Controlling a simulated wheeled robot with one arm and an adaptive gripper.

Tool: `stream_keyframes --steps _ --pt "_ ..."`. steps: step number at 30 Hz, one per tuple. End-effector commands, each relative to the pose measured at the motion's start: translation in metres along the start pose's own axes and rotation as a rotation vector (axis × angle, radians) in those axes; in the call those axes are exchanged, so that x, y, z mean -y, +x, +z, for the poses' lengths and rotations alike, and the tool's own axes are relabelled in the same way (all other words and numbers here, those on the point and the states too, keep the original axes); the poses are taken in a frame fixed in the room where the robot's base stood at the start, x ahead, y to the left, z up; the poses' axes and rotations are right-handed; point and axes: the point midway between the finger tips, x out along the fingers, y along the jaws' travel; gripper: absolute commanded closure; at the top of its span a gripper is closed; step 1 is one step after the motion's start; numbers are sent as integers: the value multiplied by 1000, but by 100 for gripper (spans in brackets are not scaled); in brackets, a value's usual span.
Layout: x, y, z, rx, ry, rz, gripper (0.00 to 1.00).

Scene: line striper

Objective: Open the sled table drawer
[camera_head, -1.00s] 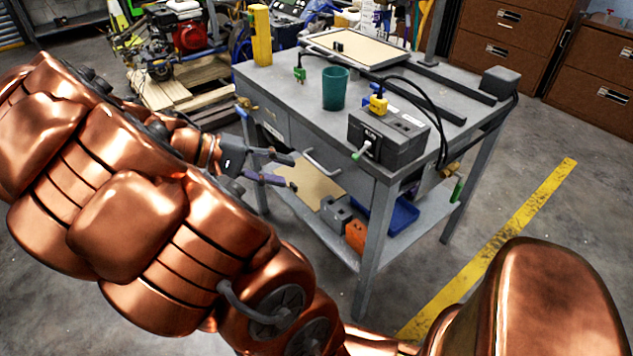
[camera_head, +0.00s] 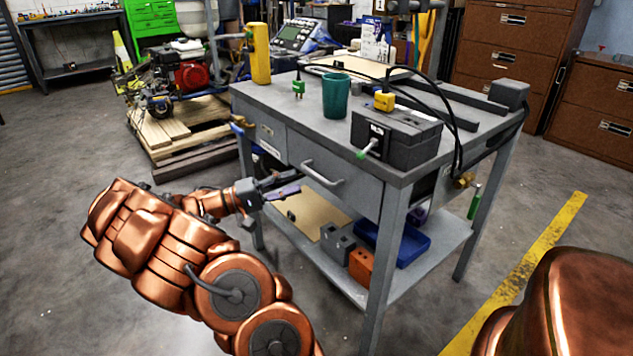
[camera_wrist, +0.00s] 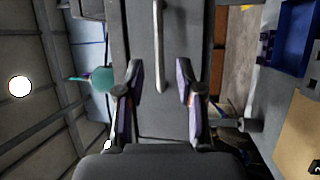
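The grey sled table (camera_head: 290,105) stands in the middle of the head view. Its drawer (camera_head: 345,188) is in the side facing me and looks shut, with a light grey bar handle (camera_head: 322,173) on its front. My gripper (camera_head: 285,184) is in front of the drawer, just left of the handle. In the wrist view my gripper (camera_wrist: 160,85) is open, with its two fingers spread and nothing between them. The handle (camera_wrist: 159,45) shows ahead of the gap between the fingertips, apart from them.
A teal cup (camera_head: 336,95) and a dark grey box (camera_head: 396,137) stand on the tabletop above the drawer. The lower shelf holds a blue tray (camera_head: 410,245), an orange block (camera_head: 361,265) and grey blocks. Bare floor lies in front of the table.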

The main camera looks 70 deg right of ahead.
Motion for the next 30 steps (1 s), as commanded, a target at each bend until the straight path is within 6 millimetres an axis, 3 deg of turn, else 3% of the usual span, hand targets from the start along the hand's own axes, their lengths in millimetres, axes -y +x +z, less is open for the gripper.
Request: stream_keyframes --steps 9,15,26,30 --pt "0 45 2 4 1 0 63" --pt "0 65 1 2 -2 -2 63" --pt "-1 70 1 1 -1 -2 63" --pt "-1 70 1 1 -1 -2 76"
